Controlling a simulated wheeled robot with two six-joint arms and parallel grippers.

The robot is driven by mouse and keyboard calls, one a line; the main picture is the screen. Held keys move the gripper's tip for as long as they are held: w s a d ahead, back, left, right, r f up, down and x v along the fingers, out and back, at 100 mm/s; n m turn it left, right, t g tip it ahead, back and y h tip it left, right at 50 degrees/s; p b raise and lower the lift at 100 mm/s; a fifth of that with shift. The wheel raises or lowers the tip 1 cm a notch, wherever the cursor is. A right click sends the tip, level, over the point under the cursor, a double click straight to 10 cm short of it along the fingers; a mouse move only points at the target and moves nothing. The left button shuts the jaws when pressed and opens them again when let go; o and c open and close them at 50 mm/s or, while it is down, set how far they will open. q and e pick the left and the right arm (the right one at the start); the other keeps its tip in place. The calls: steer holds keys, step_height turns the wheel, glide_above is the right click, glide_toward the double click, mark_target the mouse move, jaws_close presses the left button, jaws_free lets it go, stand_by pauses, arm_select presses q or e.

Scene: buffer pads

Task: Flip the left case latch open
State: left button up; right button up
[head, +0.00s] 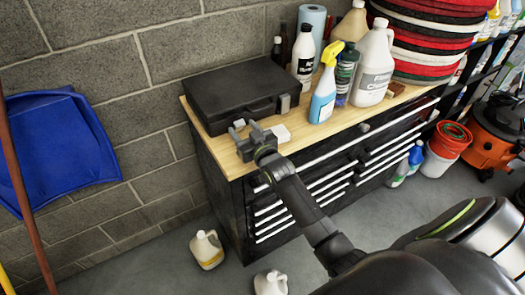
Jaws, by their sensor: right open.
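A black case (240,88) lies closed on the wooden top of a workbench, against the block wall. A grey right latch (284,104) shows on its front side. A small light grey piece (239,124), which looks like the left latch, shows at the front left, partly hidden by my gripper. My right gripper (246,131) is open at the case's front left, close to that latch. I cannot tell whether it touches it. My left gripper is not in view.
A spray bottle (324,95), a white jug (373,67) and other bottles stand right of the case. Red and black pads (430,40) are stacked behind.

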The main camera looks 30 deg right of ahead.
steer(key=s+b, duration=0.3)
steer(key=s, duration=1.3)
steer(key=shift+d+r, duration=0.2)
steer(key=shift+d, duration=0.05)
